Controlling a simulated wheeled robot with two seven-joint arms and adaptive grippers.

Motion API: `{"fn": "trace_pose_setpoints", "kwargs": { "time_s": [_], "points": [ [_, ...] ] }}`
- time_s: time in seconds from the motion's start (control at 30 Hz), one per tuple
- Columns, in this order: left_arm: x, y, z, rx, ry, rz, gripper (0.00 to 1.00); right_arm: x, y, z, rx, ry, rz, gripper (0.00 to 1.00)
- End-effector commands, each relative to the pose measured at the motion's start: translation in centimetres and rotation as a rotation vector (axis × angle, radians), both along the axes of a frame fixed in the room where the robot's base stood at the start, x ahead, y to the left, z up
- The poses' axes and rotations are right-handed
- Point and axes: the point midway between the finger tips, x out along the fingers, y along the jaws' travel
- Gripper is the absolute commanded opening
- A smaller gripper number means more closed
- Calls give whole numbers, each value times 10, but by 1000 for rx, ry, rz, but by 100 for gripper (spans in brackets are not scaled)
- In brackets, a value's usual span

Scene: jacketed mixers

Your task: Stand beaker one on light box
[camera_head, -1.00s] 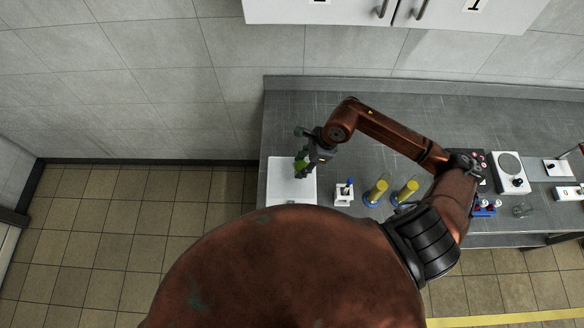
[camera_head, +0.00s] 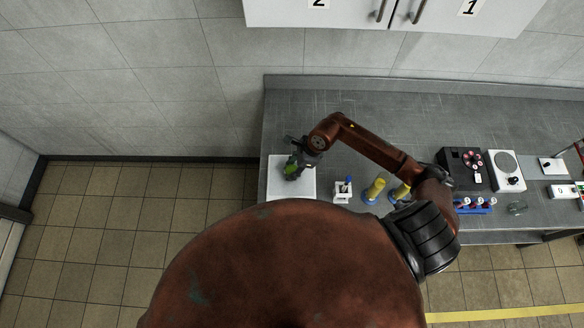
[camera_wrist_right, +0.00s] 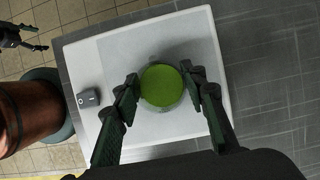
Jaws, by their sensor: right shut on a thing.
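Beaker one, a clear beaker with bright green contents (camera_wrist_right: 163,87), is between the fingers of my right gripper (camera_wrist_right: 160,78). In the head view the green (camera_head: 291,168) shows beside the right gripper (camera_head: 297,160), over the light box. The light box (camera_head: 305,187) is a flat white square at the left end of the bench. In the wrist view its pale top (camera_wrist_right: 150,138) lies under the beaker, which looks upright. I cannot tell whether the beaker's base touches it. My left gripper (camera_wrist_right: 33,38) shows at the wrist view's upper left, fingers apart and empty.
To the right stand a white holder (camera_head: 342,192), yellow cylinders on blue bases (camera_head: 374,190), a tube rack (camera_head: 475,206), a black device (camera_head: 462,165) and a white plate device (camera_head: 506,168). The bench behind is clear.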

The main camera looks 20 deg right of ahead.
Motion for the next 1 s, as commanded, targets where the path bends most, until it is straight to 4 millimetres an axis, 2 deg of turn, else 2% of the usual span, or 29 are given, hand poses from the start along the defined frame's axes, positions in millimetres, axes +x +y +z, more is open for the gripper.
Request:
{"fn": "trace_pose_setpoints", "kwargs": {
  "time_s": [0.07,0.1,0.33,0.6,0.77,1.0],
  "points": [
    [3,0,-4,0,-4,-1,70,0,0,-4,0,0,1,10],
    [3,0,-3,-1,-5,-1,70,0,0,-4,0,0,0,40],
    [4,0,-2,-1,-5,-1,70,0,0,-2,0,0,0,56],
    [3,0,-2,-1,-4,0,70,0,0,-2,0,0,1,56],
    [2,0,1,0,-3,0,70,0,-2,6,-1,-2,1,56],
    [0,0,-10,0,0,0,70,-7,-20,48,-3,-5,1,56]
  ]
}}
